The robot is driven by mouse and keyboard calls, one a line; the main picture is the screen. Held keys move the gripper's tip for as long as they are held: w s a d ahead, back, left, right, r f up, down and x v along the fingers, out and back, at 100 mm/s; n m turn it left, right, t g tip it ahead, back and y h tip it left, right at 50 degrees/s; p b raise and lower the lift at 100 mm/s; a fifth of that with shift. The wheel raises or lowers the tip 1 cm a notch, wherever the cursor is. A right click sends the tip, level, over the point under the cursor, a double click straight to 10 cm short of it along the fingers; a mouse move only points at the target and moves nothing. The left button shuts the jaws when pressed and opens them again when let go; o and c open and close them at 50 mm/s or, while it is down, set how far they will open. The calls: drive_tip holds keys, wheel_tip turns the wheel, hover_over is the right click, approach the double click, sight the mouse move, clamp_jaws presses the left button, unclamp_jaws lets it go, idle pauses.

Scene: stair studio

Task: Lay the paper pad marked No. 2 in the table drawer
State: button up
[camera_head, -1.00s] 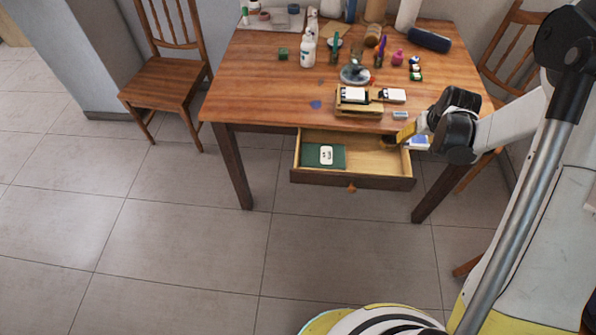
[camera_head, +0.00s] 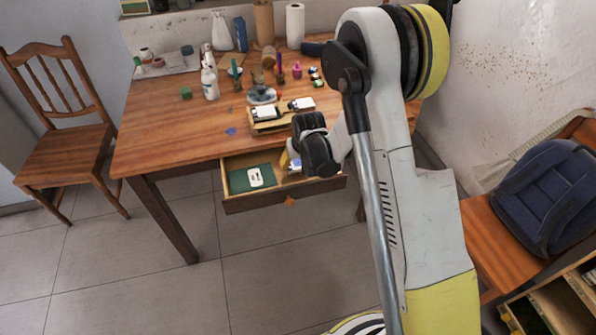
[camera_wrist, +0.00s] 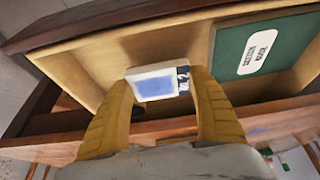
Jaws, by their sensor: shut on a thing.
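My gripper (camera_wrist: 163,88) is shut on a small white pad with a blue face (camera_wrist: 155,85). The dark label at the pad's edge reads as a No. 2 in the wrist view. The yellow fingers hold it at its two sides. The table drawer (camera_head: 255,201) is pulled open under the table's front edge. In the head view my gripper (camera_head: 291,160) and the pad are at the drawer's right part. In the wrist view the pad appears over the bare wooden drawer floor (camera_wrist: 150,48); its exact height cannot be told.
A dark green flat item with a white label (camera_head: 255,176) lies in the drawer's left part. The tabletop (camera_head: 165,137) above holds trays, bottles and small items. A chair (camera_head: 68,155) stands left; a blue backpack (camera_head: 548,195) rests on a seat at right.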

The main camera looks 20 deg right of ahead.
sight(299, 166)
drive_tip(key=shift+f+b, duration=0.55)
drive_tip(key=shift+f, duration=0.95)
drive_tip(key=shift+f, duration=0.1)
drive_tip(key=o, duration=1.2)
drive_tip(key=s+r+p, duration=0.2)
drive_tip(key=s+r, duration=0.3)
drive_tip(key=r, duration=0.4)
drive_tip(key=s+r+t+p, duration=0.1)
drive_tip(key=s+r, duration=0.4)
drive_tip(key=r, duration=0.5)
drive_tip(key=s+r+p, duration=0.2)
drive_tip(key=s+r, duration=0.3)
drive_tip(key=r, duration=0.4)
drive_tip(key=shift+t, duration=0.8)
drive_tip(key=s+r, duration=0.1)
drive_tip(key=s, duration=0.3)
drive_tip(key=s+r, duration=0.2)
drive_tip(key=s, duration=0.3)
drive_tip(key=s+r, duration=0.2)
drive_tip(key=s, duration=0.3)
drive_tip(key=shift+s, duration=0.2)
